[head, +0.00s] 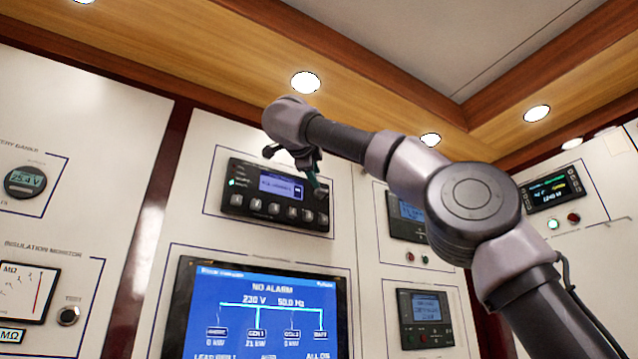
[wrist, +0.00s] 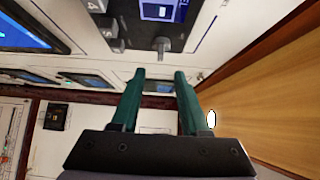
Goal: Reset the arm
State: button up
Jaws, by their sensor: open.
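My gripper (head: 316,184) is in front of the right part of a dark control module (head: 274,194) in the head view. The module has a small blue screen and a row of buttons. In the wrist view my gripper (wrist: 160,76) shows two green fingers, spread apart with nothing between them. A grey knob (wrist: 162,45) is just beyond the fingertips there; I cannot tell how far away. My arm (head: 420,175) is raised and bent, reaching from the lower right up to the left.
A large blue display (head: 262,315) is below the module. Smaller meter units (head: 425,318) are to its right, and an insulation meter (head: 28,292) is at far left. Wooden trim (head: 385,105) runs along the ceiling. The space before the panels looks free.

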jog(key=shift+s+a, duration=0.15)
jog(key=shift+s, duration=0.4)
jog(key=s+d+r+n+t+y, duration=0.1)
jog(key=d+r+n+t+y, duration=0.2)
jog(key=d+r+n+t, duration=0.25)
jog(key=d+f+n+g+y, duration=0.4)
jog(key=f+n, duration=0.3)
jog(key=f, duration=0.7)
jog(key=d+f+n+g+y, duration=0.35)
jog(key=f+n, duration=0.25)
jog(key=f, duration=0.8)
jog(key=s+d+f+g+h, duration=0.1)
jog(key=s+d+f, duration=0.4)
jog(key=f, duration=0.5)
jog(key=s+d+f+m+g+h, duration=0.1)
jog(key=s+d+f+g, duration=0.3)
jog(key=f, duration=0.6)
jog(key=s+d+f+m+g+h, duration=0.1)
jog(key=s+d+f+g+h, duration=0.2)
jog(key=s+d+f, duration=0.3)
notch_tip(320, 180, down, 5)
jog(key=shift+s+d+f, duration=0.1)
jog(key=shift+s+d, duration=0.3)
jog(key=shift+d, duration=0.5)
